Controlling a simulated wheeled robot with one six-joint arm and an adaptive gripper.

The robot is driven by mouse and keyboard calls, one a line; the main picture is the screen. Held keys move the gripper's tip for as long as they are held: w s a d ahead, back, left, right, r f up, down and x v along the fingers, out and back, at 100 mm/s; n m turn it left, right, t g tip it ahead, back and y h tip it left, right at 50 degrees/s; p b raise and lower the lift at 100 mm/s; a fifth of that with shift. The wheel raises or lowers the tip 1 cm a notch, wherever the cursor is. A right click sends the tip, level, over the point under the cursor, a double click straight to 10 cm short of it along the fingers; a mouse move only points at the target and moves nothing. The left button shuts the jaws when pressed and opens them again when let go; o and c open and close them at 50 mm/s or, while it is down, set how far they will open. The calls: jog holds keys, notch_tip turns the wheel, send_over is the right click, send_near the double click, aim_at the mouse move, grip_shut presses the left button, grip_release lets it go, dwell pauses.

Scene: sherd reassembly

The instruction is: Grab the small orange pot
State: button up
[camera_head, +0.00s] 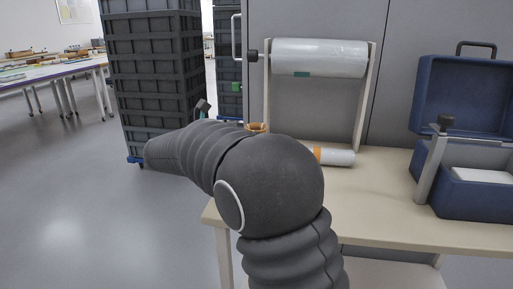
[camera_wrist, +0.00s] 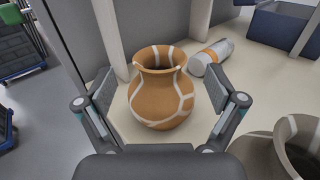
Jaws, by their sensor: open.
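The small orange pot (camera_wrist: 162,98) stands upright on the table in the wrist view, with pale bands across its body and an open mouth. In the head view only its rim (camera_head: 256,127) shows above my arm; the rest is hidden. My gripper (camera_wrist: 161,97) is open, with one finger pad on each side of the pot. A gap shows between the pot and each pad in the picture. I cannot tell whether the fingertips are level with its body.
A grey pot (camera_wrist: 278,150) stands close by at the lower right. A plastic roll with an orange band (camera_wrist: 211,57) lies behind right. A roll stand (camera_head: 368,95) rises at the back. A blue case (camera_head: 462,190) stands open at right. Stacked dark crates (camera_head: 155,70) stand left.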

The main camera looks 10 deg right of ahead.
aim_at(257, 127)
jog(key=x, duration=0.4)
jog(key=shift+w+d+f, duration=0.15)
jog(key=shift+w+d, duration=0.05)
jog(key=shift+d, duration=0.2)
grip_shut()
